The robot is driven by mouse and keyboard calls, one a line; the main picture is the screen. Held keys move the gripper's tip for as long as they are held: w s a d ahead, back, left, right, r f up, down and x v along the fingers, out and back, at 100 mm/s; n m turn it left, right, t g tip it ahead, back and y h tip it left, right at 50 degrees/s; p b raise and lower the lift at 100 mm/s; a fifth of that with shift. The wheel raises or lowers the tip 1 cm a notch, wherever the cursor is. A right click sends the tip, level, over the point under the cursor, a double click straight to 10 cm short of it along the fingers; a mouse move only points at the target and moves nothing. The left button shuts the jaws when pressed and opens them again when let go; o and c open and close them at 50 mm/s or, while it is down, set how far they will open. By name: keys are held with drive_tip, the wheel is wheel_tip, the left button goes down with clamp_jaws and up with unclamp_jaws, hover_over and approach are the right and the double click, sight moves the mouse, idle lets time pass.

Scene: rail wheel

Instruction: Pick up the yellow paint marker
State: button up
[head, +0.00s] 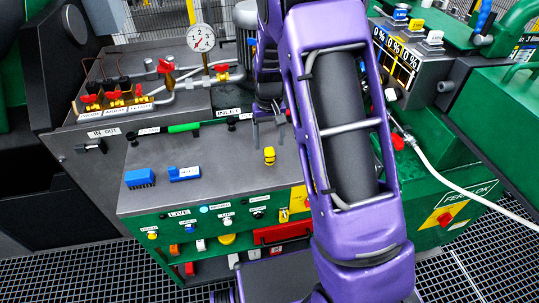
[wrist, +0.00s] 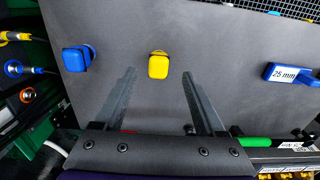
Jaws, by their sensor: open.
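The yellow paint marker (head: 269,156) is a short yellow piece with a dark band, apparently standing upright on the grey cabinet top (head: 215,160). In the wrist view the yellow marker (wrist: 158,66) shows its rounded, square-looking end. My gripper (head: 269,144) is just behind and above it in the head view, fingers pointing down. In the wrist view my gripper (wrist: 158,75) is open and empty, with the marker in line with the gap, around the fingertips' level in the picture. I cannot tell the remaining height. Nothing touches the marker visibly.
A blue capped piece (wrist: 77,58) stands left of the marker in the wrist view. A blue 25 mm block (head: 184,173) and a blue brush-like piece (head: 140,178) lie left on the top. A green marker (head: 184,128) lies at the back edge, near valves and a gauge (head: 201,38).

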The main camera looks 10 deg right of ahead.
sight(270, 150)
drive_tip(key=f, duration=0.6)
drive_tip(key=shift+w+d+f, duration=0.1)
drive_tip(key=shift+w+f, duration=0.1)
drive_tip(key=shift+f, duration=0.1)
clamp_jaws()
